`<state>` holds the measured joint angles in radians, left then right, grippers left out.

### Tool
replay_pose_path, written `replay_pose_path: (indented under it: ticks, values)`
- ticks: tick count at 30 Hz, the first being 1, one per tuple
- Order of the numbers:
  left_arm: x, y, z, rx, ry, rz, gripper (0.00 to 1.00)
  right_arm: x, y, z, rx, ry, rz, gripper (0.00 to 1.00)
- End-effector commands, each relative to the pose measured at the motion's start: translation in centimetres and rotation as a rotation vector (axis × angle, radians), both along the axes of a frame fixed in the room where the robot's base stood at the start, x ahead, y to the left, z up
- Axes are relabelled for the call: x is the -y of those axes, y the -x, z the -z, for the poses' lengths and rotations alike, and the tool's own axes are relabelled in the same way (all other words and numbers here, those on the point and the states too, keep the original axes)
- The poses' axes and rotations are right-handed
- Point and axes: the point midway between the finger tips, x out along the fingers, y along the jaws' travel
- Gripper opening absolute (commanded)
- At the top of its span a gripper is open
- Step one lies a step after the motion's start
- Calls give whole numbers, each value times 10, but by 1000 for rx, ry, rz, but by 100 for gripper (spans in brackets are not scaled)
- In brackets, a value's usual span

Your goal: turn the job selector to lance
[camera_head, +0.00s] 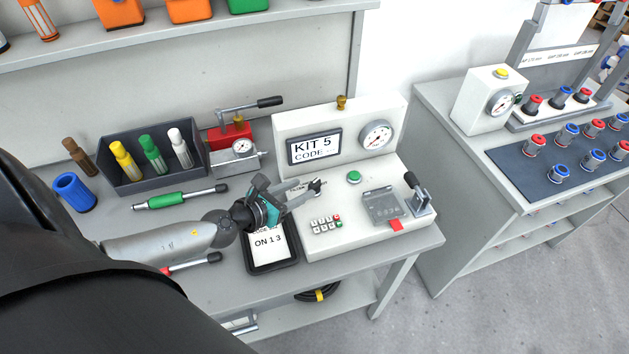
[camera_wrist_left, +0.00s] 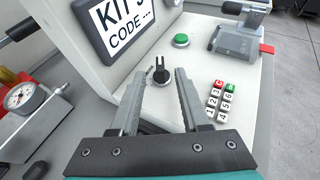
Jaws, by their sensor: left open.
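The job selector is a black knob (camera_wrist_left: 161,72) on the white test panel (camera_wrist_left: 210,70); its pointer stands up the panel, toward the screen, in the left wrist view. In the head view the knob (camera_head: 316,186) shows at the tips of my left gripper (camera_head: 300,190). My left gripper (camera_wrist_left: 160,85) is open, one finger on each side of the knob, with gaps visible in the wrist view. The label beside the knob is partly covered by the fingers and too small to read, so I cannot tell which job it points to.
A screen (camera_head: 314,147) reads KIT 5 CODE. A green button (camera_head: 353,176), a keypad (camera_head: 326,224) and a lever clamp (camera_head: 420,197) share the panel. A tablet (camera_head: 270,265) lies below my gripper. A red hand pump (camera_head: 232,135) stands behind left.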

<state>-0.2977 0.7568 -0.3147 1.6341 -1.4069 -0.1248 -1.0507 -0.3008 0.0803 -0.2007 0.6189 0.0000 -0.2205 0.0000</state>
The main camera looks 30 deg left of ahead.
Motion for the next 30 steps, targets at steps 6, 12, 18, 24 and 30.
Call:
replay_pose_path:
  ticks: [6,12,18,24,30]
  values:
    - [5,-28,11,3,2,-2,46,-2,-1,3,2,-2,0,74]
    - [9,-47,20,2,1,0,46,-2,-1,7,3,-3,0,74]
    - [11,-55,23,0,1,2,46,-2,-2,8,3,-3,0,74]
    - [11,-56,24,-1,1,2,46,-2,-2,8,3,-3,1,74]
    - [11,-56,23,0,0,1,33,-1,-2,8,4,-2,1,74]
